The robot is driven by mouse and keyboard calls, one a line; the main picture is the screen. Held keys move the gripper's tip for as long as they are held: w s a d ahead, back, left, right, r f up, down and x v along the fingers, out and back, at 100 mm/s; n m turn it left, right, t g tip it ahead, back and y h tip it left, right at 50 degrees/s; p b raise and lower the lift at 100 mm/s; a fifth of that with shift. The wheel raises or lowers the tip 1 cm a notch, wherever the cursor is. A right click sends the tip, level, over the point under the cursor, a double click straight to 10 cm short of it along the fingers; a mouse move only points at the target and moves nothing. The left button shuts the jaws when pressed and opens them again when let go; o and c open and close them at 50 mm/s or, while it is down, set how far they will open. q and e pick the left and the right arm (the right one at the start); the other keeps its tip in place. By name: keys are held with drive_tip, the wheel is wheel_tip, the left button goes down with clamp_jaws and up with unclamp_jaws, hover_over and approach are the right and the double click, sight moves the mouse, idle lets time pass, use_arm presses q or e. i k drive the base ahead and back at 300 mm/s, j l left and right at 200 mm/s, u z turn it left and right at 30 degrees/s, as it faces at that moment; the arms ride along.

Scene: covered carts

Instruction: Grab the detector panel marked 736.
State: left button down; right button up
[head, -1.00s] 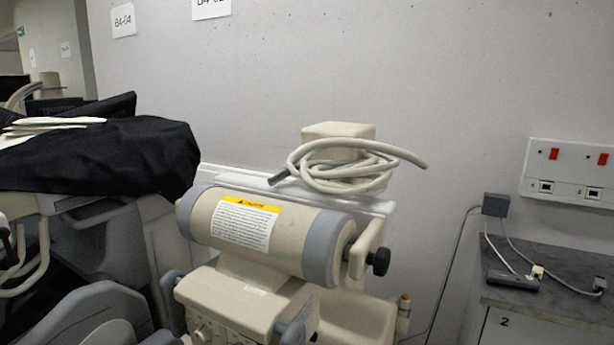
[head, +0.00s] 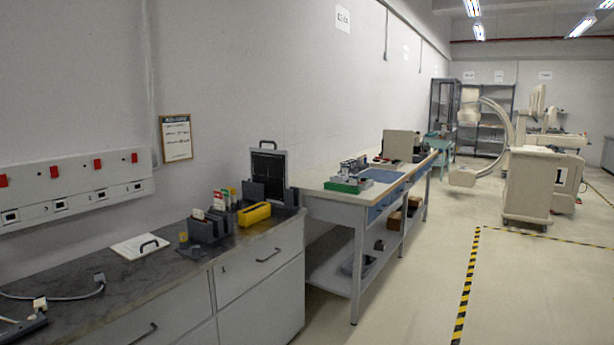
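A flat white panel (head: 128,248) with a dark handle lies on the dark counter top, left of the middle. A dark upright panel (head: 267,165) with a handle on top stands at the counter's far end, near the wall. No number can be read on either, so I cannot tell whether one is marked 736. Neither of my grippers is in view.
The counter (head: 75,272) holds a grey rack (head: 207,230), a yellow case (head: 254,214) and a power strip (head: 24,328). A workbench (head: 318,187) stands beyond it. A C-arm machine (head: 530,185) is at the right. The floor (head: 420,270) between is clear, with striped tape.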

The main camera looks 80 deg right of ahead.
sight(269, 167)
drive_tip(key=z, duration=2.55)
drive_tip(key=i+l+z, duration=0.65)
drive_tip(key=i, duration=0.2)
drive_tip(key=i+z, duration=0.3)
drive_tip(key=i, duration=0.15)
drive_tip(key=i+l, duration=0.1)
drive_tip(key=i, duration=0.55)
drive_tip(key=i+l, duration=0.1)
drive_tip(key=i, duration=0.5)
drive_tip(key=i+l, duration=0.1)
drive_tip(key=i, duration=0.55)
